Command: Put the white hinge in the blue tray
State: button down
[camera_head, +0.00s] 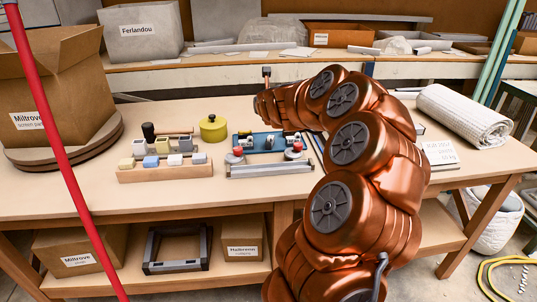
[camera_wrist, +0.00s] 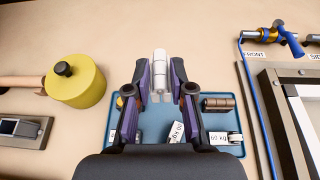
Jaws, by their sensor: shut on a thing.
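My gripper (camera_wrist: 161,88) shows in the wrist view, its purple and dark fingers shut on the white hinge (camera_wrist: 160,64). The hinge looks like a short pale cylinder standing out past the fingertips. The blue tray (camera_wrist: 236,124) lies below the gripper in the wrist view, and the hinge overlaps its upper edge there. I cannot tell the height between them. In the head view the blue tray (camera_head: 264,146) lies mid-table. My copper arm hides the gripper's fingers and the hinge in that view.
A brown cylinder (camera_wrist: 219,103) and tagged pieces lie in the tray. A yellow lidded pot (camera_head: 213,128) stands left of it. A wooden rack (camera_head: 165,173) with several blocks stands in front left. A red pole (camera_head: 55,120) crosses the left foreground.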

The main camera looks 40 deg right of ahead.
jog(key=f+b, duration=0.1)
jog(key=f, duration=0.2)
jog(key=d+f+b, duration=0.1)
jog(key=f+b, duration=0.1)
jog(key=f, duration=0.1)
jog(key=s+f+b, duration=0.1)
jog(key=f, duration=0.3)
jog(key=shift+d+f+b, duration=0.1)
jog(key=shift+d+b, duration=0.25)
jog(key=shift+w, duration=0.1)
jog(key=c, duration=1)
grip_release()
jog(key=p+v, duration=0.1)
jog(key=v, duration=0.9)
jog(key=shift+a, duration=0.15)
jog(key=shift+p+v, duration=0.3)
jog(key=shift+v, duration=0.65)
